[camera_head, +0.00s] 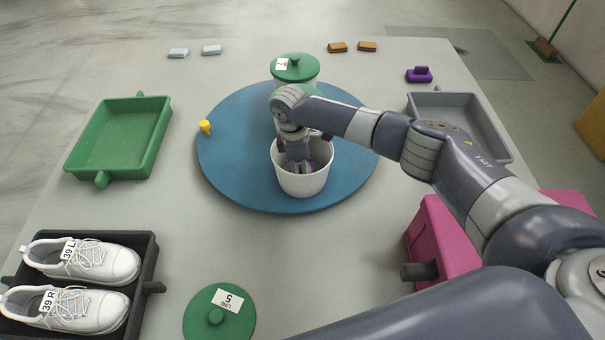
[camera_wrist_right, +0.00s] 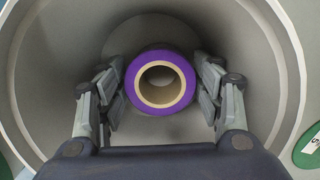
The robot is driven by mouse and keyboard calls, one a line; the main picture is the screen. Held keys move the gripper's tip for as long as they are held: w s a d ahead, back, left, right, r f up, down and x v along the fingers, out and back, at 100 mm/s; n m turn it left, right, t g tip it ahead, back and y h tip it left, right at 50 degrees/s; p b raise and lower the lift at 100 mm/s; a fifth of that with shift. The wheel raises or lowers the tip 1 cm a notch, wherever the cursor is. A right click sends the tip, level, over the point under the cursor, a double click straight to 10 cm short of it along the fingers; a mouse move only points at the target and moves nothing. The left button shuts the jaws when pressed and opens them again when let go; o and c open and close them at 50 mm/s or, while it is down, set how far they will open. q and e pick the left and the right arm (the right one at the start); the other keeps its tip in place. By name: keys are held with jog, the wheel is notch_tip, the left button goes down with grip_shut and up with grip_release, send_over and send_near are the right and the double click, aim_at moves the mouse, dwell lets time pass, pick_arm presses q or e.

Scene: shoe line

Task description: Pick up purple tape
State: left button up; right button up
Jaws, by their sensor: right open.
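The purple tape (camera_wrist_right: 160,82) is a roll with a tan core, lying in the white pot (camera_head: 300,183), seen end-on in the right wrist view. In the head view it is mostly hidden by my gripper and the pot wall. My right gripper (camera_head: 297,165) reaches down into the pot, which stands on the blue round board (camera_head: 232,150). In the right wrist view my right gripper (camera_wrist_right: 160,95) is open, with its fingers on either side of the roll and small gaps visible. My left gripper is not in view.
A green-lidded pot (camera_head: 295,68) stands at the back of the board, and a yellow peg (camera_head: 205,127) at its left. A green lid (camera_head: 219,316) lies in front. A green tray (camera_head: 117,139) is left, a grey tray (camera_head: 490,126) and a pink box (camera_head: 428,228) right.

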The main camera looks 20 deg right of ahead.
jog(key=shift+f, duration=0.1)
jog(key=c, duration=0.7)
jog(key=shift+c, duration=0.2)
